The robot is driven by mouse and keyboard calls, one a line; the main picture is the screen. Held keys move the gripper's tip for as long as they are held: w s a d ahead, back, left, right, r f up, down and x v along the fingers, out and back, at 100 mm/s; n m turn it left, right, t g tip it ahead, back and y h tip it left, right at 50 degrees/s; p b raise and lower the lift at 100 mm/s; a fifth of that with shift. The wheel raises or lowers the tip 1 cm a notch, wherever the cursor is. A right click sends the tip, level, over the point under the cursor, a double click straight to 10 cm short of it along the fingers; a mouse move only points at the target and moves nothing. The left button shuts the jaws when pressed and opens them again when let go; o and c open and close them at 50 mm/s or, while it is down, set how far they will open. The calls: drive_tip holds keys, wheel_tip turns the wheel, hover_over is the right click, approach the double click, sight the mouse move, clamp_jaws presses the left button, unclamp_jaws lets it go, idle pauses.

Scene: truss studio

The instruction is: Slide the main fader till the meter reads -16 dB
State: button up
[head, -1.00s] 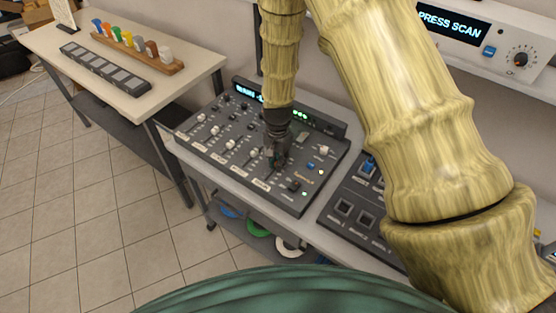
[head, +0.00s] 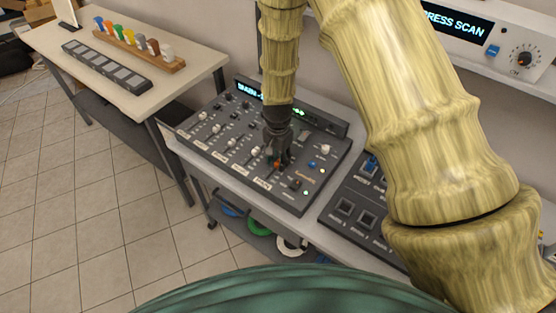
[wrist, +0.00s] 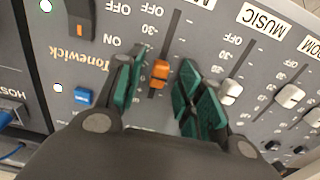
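The main fader has an orange cap (wrist: 160,73) in a dark slot on the grey mixer (head: 215,159). In the head view the orange cap (head: 277,164) shows just below my gripper (head: 277,153). In the wrist view my gripper (wrist: 161,85) is open, its green-padded fingers on either side of the orange cap, with visible gaps. The mixer display (head: 249,91) shows "MAIN" and a minus sign, but my arm hides the number. Green meter lights (head: 299,112) are lit beside it.
A white-capped fader (wrist: 229,92) under the "MUSIC" label stands right of my fingers in the wrist view. A blue button (wrist: 83,96) lies to the left. A second panel with square buttons (head: 345,208) sits beside the mixer.

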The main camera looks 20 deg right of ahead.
sight(278, 162)
wheel_tip(278, 162, up, 11)
idle(0.5)
idle(0.8)
